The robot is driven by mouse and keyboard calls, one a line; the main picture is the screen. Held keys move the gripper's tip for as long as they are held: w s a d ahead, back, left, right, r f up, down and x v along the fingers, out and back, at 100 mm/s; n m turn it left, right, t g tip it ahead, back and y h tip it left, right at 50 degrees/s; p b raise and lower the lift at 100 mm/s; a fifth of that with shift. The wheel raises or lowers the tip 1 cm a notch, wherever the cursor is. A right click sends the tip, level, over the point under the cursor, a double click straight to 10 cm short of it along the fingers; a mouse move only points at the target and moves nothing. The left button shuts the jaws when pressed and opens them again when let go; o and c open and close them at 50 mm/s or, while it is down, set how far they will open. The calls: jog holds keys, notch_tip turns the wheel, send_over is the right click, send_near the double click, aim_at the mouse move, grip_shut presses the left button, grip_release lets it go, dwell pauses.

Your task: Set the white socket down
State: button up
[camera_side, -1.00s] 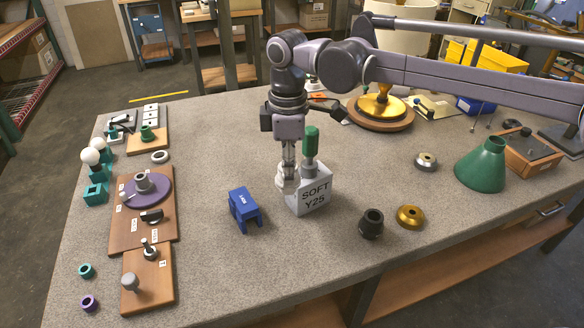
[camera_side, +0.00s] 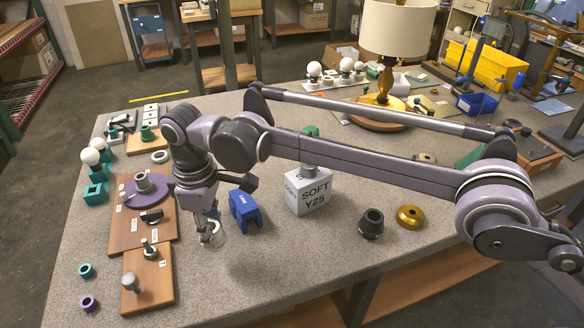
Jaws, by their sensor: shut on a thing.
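My gripper (camera_side: 209,232) points down at the left middle of the table, between the wooden boards and a blue block. Its fingers are shut on the white socket (camera_side: 213,240), a small pale piece at the fingertips that is partly hidden by them. I cannot tell whether the socket touches the grey tabletop or hangs just above it.
The blue block (camera_side: 245,213) stands close on the right of my gripper. A wooden board (camera_side: 128,238) with a purple disc lies to the left. A white SOFT Y25 cube (camera_side: 309,193), a black collar (camera_side: 371,224) and a gold ring (camera_side: 410,217) stand farther right.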

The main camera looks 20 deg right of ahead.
jog(key=shift+f, duration=2.35)
jog(key=shift+f, duration=0.6)
jog(key=o, duration=1.2)
jog(key=shift+o, duration=0.2)
